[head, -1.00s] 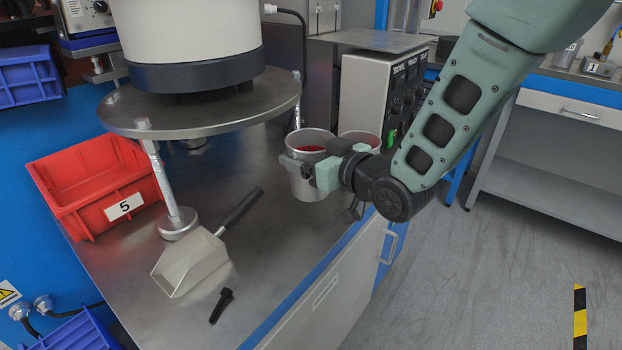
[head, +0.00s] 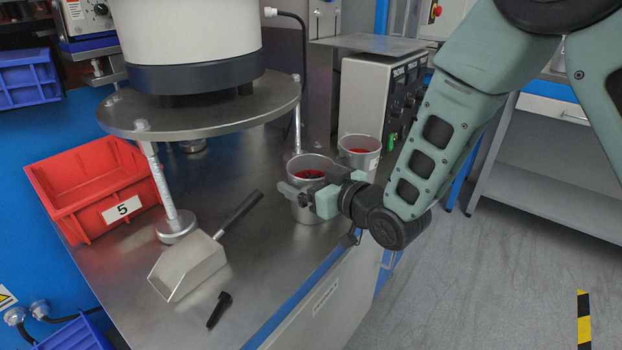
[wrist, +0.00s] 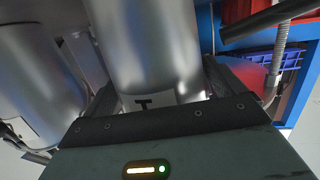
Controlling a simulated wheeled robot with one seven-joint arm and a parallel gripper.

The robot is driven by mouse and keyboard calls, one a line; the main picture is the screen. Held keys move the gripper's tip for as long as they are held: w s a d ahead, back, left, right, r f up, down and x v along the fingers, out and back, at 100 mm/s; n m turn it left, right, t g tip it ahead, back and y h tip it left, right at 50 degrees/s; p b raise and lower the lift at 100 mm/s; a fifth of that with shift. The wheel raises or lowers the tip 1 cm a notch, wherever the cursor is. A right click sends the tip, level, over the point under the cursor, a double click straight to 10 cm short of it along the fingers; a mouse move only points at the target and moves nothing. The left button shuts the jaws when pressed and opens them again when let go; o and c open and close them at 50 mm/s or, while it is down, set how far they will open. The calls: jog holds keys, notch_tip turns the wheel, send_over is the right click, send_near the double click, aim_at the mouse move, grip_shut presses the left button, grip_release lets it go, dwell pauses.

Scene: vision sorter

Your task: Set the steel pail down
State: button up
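The steel pail (head: 308,214) stands upright near the front edge of the bench, with red contents inside. My gripper (head: 302,193) is shut around its side, one finger across the near wall. The wrist view shows the pail (wrist: 150,45) between the two fingers. I cannot tell whether its base touches the bench top. A second steel pail (head: 360,152), also with red contents, stands just behind it to the right. It also shows at the left of the wrist view (wrist: 35,80).
The steel bench (head: 270,265) also holds a metal scoop (head: 190,266), a black bolt-like piece (head: 219,310) and a red bin labelled 5 (head: 100,195). A round metal stand (head: 200,115) is left of the pail. A control box (head: 375,95) is behind. Bare bench lies front-left.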

jog(key=shift+r, duration=0.1)
jog(key=shift+s+d, duration=0.1)
jog(key=p+v, duration=1.1)
jog(key=p, duration=0.1)
jog(key=shift+s+d+r, duration=0.15)
jog(key=shift+s+d, duration=0.1)
